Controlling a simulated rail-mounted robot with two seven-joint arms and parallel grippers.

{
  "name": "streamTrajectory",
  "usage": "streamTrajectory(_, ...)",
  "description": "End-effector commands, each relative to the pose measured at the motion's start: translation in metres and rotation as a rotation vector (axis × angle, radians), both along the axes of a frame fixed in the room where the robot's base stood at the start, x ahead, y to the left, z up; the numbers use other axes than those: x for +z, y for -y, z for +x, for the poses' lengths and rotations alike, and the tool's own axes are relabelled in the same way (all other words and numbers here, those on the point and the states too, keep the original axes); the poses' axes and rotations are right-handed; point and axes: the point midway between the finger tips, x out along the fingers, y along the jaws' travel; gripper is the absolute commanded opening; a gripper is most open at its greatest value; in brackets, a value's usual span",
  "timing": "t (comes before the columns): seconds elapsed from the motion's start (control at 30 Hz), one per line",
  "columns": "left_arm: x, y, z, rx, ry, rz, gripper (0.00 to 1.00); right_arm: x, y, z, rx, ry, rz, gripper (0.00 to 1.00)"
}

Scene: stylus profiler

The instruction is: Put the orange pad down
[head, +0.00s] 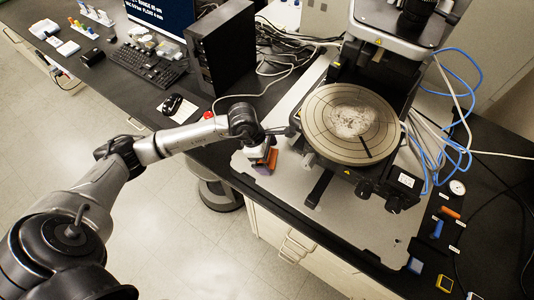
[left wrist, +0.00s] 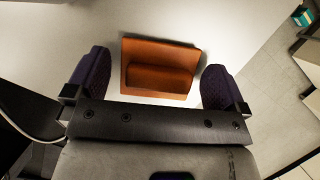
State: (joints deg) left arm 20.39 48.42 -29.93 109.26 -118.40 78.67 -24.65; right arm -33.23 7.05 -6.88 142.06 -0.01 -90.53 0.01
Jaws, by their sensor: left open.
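The orange pad (left wrist: 160,55) shows in the left wrist view as an orange block with a raised part, resting on or close above a pale flat surface. It lies between the two purple-padded fingers of my left gripper (left wrist: 156,88), with a gap on each side. In the head view the orange pad (head: 271,160) is small and partly hidden by my left gripper (head: 264,162), at the left edge of the profiler's pale base plate (head: 300,205). My left gripper is open. My right gripper is in neither view.
The profiler's round stage (head: 350,122) stands right of my left gripper. A black computer tower (head: 232,45), a keyboard (head: 148,66) and a mouse (head: 172,104) are behind and left. An orange-handled item (head: 450,213) and a blue one (head: 437,228) lie at right. Cables (head: 450,135) loop beside the instrument.

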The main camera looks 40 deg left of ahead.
Motion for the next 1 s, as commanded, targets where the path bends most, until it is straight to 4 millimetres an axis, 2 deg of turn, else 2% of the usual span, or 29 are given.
streamTrajectory(0.03, 0.005, 0.0, 0.0, 0.0, 0.001, -0.001, 1.0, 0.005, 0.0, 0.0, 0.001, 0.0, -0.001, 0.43)
streamTrajectory(0.17, 0.018, -0.007, -0.002, 0.0, 0.004, 0.002, 1.0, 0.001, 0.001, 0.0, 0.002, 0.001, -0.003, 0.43)
streamTrajectory(0.6, 0.09, -0.032, -0.018, 0.001, 0.003, 0.003, 1.0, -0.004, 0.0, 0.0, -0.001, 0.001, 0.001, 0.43)
streamTrajectory(0.8, 0.107, -0.038, -0.022, 0.0, 0.001, 0.0, 1.0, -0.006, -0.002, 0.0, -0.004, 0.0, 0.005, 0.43)
streamTrajectory(1.0, 0.113, -0.039, -0.024, 0.001, 0.0, 0.0, 1.0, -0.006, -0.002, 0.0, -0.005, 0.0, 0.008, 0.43)
